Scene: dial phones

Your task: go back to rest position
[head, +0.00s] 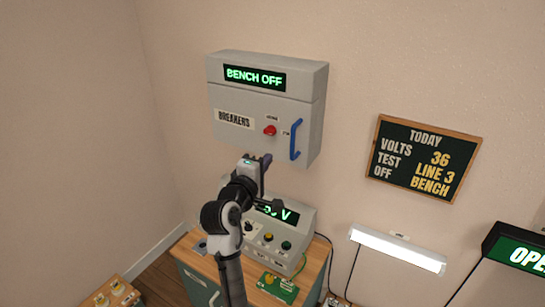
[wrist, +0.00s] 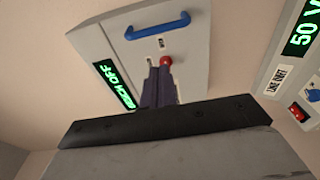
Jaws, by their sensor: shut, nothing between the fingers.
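My gripper (head: 266,158) is shut and empty in front of the wall, just below the grey breaker box (head: 310,110). In the wrist view its dark fingers (wrist: 157,86) are together and point toward the red knob (wrist: 167,61) on the box; I cannot tell the exact gap from that view. In the head view the red knob (head: 270,130) sits above the fingertips, apart from them. The box's door is closed, with a blue handle (head: 295,139) at its right. Its green display (head: 254,77) reads "BENCH OFF".
Below my arm, a grey console (head: 305,222) with knobs and a display ending in "V" stands on a wooden-topped cabinet (head: 314,285). A green box (head: 278,287) lies at its front. A chalkboard (head: 423,159), a lit lamp (head: 398,249) and an "OPEN" sign (head: 520,252) are at the right.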

